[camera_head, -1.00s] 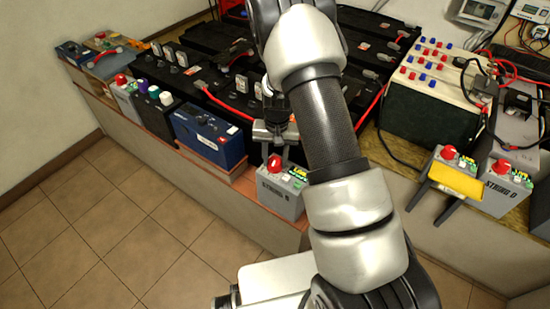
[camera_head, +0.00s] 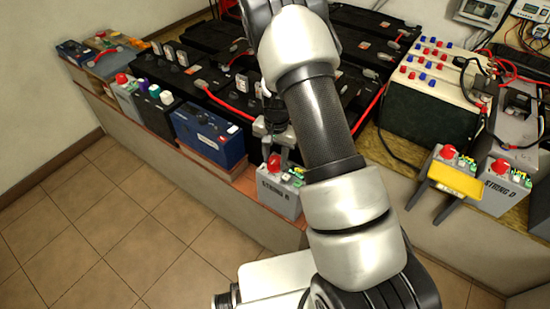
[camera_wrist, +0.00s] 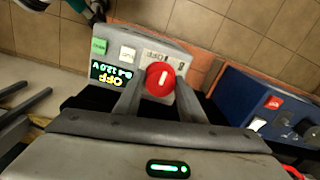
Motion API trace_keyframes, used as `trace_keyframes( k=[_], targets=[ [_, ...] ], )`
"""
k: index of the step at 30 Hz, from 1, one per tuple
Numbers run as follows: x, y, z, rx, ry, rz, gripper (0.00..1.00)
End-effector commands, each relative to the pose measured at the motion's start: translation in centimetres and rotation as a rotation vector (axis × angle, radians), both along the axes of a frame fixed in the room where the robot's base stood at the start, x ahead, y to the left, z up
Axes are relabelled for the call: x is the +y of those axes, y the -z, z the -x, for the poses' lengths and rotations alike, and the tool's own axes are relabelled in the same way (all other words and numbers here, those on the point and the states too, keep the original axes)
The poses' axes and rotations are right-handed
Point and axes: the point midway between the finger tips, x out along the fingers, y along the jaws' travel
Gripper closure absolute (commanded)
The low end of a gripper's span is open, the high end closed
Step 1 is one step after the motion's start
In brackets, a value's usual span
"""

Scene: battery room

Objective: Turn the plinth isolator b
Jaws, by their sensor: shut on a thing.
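The isolator box (camera_head: 281,197) is a grey box at the front edge of the plinth; its small label seems to read STRING B. Its round red knob (camera_head: 274,162) faces up. In the wrist view the red knob (camera_wrist: 160,81) has a white mark pointing roughly along the picture's vertical. A small display (camera_wrist: 111,74) on the box shows OFF upside down in yellow, with green text beside it. My gripper (camera_wrist: 158,90) has its two fingers on either side of the knob, shut on it. In the head view my gripper (camera_head: 276,150) is partly hidden by my arm.
A blue battery (camera_head: 208,136) stands left of the box. Black batteries with red cables (camera_head: 232,108) lie behind. At right are a similar grey STRING D box (camera_head: 500,190), a yellow plate (camera_head: 454,180) and a cream unit (camera_head: 425,108). Open tiled floor (camera_head: 110,225) lies in front.

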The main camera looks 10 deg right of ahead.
Motion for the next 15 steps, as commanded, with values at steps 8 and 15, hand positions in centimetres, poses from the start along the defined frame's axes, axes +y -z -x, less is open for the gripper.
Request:
trace_keyframes(
  k=[8, 15],
  targets=[
    [0.00, -0.04, -0.03, -0.001, 0.002, -0.001, 0.45],
    [0.01, -0.05, -0.02, -0.001, 0.001, -0.001, 0.45]
  ],
)
